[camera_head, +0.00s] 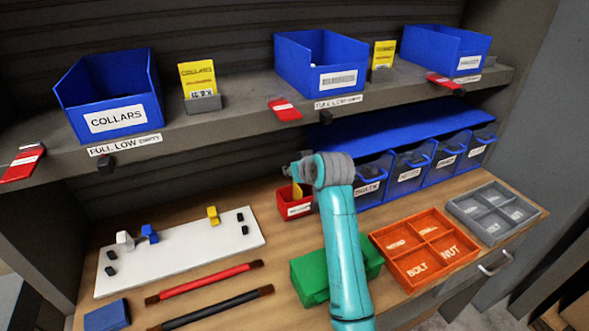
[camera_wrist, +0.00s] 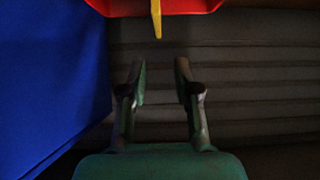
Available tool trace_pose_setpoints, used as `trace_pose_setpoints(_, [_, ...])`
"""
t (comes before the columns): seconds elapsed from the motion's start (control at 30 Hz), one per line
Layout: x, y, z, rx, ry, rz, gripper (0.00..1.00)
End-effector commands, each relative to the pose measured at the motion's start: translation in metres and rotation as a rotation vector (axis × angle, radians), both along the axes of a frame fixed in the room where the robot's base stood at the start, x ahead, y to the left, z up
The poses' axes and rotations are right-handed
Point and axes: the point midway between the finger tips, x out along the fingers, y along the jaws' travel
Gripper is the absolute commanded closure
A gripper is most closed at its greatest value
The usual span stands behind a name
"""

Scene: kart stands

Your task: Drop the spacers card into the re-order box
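A small red box (camera_head: 295,210) with a white label stands on the bench; I cannot read the label. A yellow card (camera_head: 297,191) stands up in it. In the wrist view the red box (camera_wrist: 200,6) is at the top edge, with the yellow card (camera_wrist: 156,18) seen edge-on. My gripper (camera_head: 294,171) is just above the box. In the wrist view my gripper (camera_wrist: 158,75) is open, its two fingers apart with nothing between them, and the card is beyond the tips. I cannot read which card it is.
Blue bins (camera_head: 112,118) stand on the shelf, with yellow cards in holders (camera_head: 203,103) between them. Blue drawers (camera_head: 410,175) stand behind my arm. A green box (camera_head: 309,277), orange tray (camera_head: 425,250), grey tray (camera_head: 494,211) and white board (camera_head: 185,255) lie on the bench.

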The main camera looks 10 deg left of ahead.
Motion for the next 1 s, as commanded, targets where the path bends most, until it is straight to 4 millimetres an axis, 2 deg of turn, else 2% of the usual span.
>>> trace_pose_setpoints(0.13, [0.0,0.0,0.003,0.001,-0.001,0.0,0.69])
trace_pose_setpoints(0.27, [0.0,0.0,0.015,0.0,-0.002,0.0,0.69])
trace_pose_setpoints(0.7, [-0.059,-0.041,0.062,0.001,-0.003,-0.002,0.69])
trace_pose_setpoints(1.0, [-0.081,-0.055,0.079,0.001,-0.001,0.0,0.69])
